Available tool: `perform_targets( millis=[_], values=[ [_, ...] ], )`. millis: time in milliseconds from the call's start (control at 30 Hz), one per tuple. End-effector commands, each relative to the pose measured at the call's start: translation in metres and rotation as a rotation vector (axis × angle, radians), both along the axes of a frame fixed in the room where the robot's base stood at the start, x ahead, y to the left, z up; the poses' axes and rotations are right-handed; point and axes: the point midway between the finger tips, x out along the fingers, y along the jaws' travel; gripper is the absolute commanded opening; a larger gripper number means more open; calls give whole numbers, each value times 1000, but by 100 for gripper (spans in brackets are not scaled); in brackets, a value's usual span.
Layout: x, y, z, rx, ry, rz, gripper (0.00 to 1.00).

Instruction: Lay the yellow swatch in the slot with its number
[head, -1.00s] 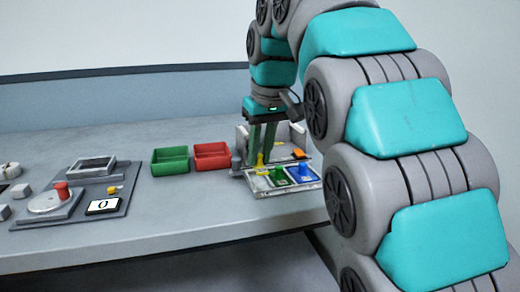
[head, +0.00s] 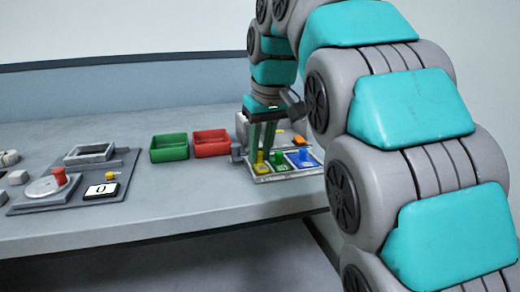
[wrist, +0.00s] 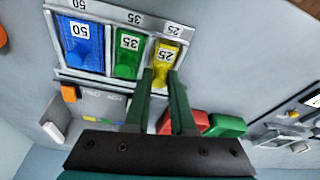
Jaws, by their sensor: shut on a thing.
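The yellow swatch (wrist: 168,54) bears the number 25 and has a yellow knob. My gripper (wrist: 161,82) is shut on that knob. The swatch is at the end slot of the slotted tray (wrist: 110,12), whose rim label reads 25 there. Whether it rests on the slot floor or is slightly above, I cannot tell. In the head view the yellow swatch (head: 261,167) is at the tray's left end, under my gripper (head: 263,150). The green swatch (wrist: 128,50), number 35, and the blue swatch (wrist: 82,45), number 50, lie in the slots marked 35 and 50.
Behind the tray is a grey holder with an orange block (head: 299,141). A red bin (head: 211,144) and a green bin (head: 169,148) stand to the left. Farther left is a panel with a red knob and a display (head: 101,190) reading 0. The table front is clear.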

Motion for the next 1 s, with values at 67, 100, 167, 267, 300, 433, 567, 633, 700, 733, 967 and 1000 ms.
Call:
perform_targets(
  millis=[67, 100, 167, 267, 300, 433, 567, 633, 700, 733, 967, 1000],
  values=[
    [-1, 0, 0, 0, 0, 0, 0],
    [-1, 0, 0, 0, 0, 0, 0],
    [-1, 0, 0, 0, 0, 0, 0],
    [-1, 0, 0, 0, 0, 0, 0],
    [-1, 0, 0, 0, 0, 0, 0],
    [-1, 0, -1, 0, 0, 0, 0],
    [-1, 0, -3, 0, 1, 0, 0],
    [-1, 0, -3, 0, 0, 0, 0],
    [-1, 0, -3, 0, 0, 0, 0],
    [-1, 0, -3, 0, 0, 0, 0],
    [-1, 0, -3, 0, 0, 0, 40],
    [-1, 0, -3, 0, 0, 0, 44]
  ],
)
